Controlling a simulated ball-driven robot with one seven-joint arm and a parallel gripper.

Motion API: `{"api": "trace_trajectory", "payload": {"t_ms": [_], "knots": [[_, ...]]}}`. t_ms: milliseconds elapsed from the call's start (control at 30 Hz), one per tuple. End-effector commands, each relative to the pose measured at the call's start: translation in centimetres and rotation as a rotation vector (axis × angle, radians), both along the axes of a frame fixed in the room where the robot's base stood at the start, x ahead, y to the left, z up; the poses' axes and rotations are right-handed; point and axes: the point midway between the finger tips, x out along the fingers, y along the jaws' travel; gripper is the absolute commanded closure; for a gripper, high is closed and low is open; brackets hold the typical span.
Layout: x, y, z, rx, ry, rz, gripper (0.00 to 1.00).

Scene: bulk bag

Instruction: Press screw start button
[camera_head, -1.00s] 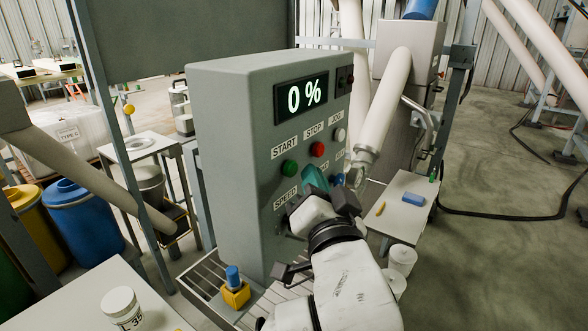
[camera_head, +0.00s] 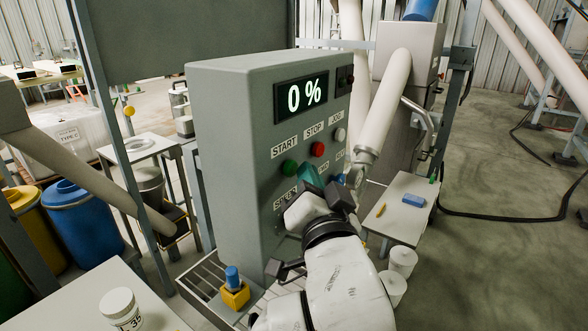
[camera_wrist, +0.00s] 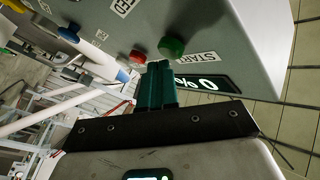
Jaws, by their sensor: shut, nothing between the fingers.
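The green start button (camera_head: 289,168) sits under the START label on the front of the grey control box (camera_head: 225,150). It also shows in the wrist view (camera_wrist: 172,46), just past my fingertips. My gripper (camera_head: 307,173) is shut and empty, its teal fingers just below and right of the green button in the head view. In the wrist view the shut fingertips (camera_wrist: 158,66) point at the panel close to the green button. I cannot tell whether they touch it. The red stop button (camera_head: 318,149) is to the right. The display (camera_head: 301,95) reads 0 %.
A small table (camera_head: 408,205) with a blue block stands at the right. A yellow-and-blue object (camera_head: 235,290) stands below the box.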

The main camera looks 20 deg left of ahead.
Motion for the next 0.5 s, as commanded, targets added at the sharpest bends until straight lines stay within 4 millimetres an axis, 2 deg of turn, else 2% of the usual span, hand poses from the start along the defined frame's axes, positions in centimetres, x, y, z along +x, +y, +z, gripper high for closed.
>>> {"api": "trace_trajectory", "payload": {"t_ms": [500], "knots": [[0.18, 0.53, -0.03, 0.000, 0.000, 0.000, 1.00]]}}
